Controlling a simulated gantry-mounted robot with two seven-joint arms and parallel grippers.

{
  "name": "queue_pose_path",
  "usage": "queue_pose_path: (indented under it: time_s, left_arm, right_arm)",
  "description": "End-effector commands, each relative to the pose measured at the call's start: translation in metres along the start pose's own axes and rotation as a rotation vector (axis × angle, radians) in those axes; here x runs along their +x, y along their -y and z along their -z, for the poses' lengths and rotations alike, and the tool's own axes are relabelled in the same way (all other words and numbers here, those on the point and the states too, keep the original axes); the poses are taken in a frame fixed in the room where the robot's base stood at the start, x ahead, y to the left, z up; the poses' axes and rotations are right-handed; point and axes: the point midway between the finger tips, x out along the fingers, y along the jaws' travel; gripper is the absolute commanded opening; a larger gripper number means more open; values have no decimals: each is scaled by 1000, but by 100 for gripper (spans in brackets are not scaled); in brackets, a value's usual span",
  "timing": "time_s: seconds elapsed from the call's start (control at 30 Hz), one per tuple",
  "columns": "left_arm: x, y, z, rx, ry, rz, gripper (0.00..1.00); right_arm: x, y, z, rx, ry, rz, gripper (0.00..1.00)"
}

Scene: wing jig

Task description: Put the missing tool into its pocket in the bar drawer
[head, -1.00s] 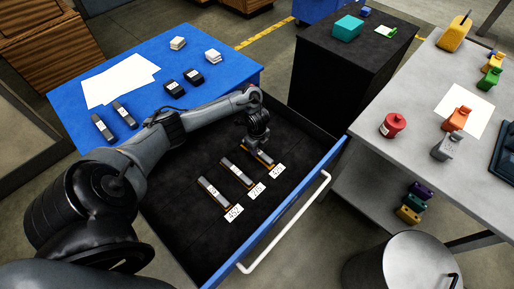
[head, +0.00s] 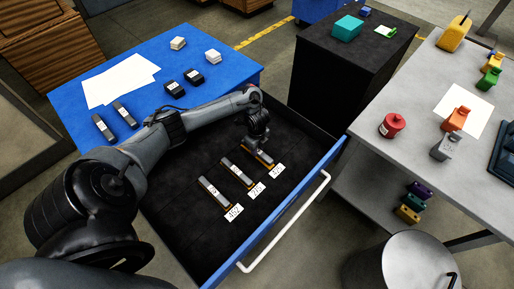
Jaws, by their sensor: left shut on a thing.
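The open bar drawer (head: 185,225) is dark inside with a blue front and a white handle. Three bar tools lie in a row in it, each by a white number label. The left bar (head: 214,192) and the middle bar (head: 237,173) lie in orange-edged pockets. My left gripper (head: 260,148) points down over the third pocket (head: 270,163), farthest right, and is shut on the third bar (head: 264,157). The gripper hides part of this bar, and I cannot tell whether it is fully seated. My right gripper is not in view.
A blue table (head: 225,75) behind the drawer bears white papers (head: 120,80), two grey bars (head: 125,115), black blocks (head: 193,76) and white blocks (head: 178,43). A black cabinet (head: 345,85) stands behind right. A grey workbench (head: 410,110) with coloured items stands right.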

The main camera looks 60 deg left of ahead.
Motion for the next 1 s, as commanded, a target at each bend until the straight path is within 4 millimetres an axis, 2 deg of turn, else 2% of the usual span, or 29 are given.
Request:
queue_pose_path:
  time_s: [1.0]
  left_arm:
    - [-1, 1, 0, 1, 0, 2, 0]
  right_arm:
    - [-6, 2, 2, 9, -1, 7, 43]
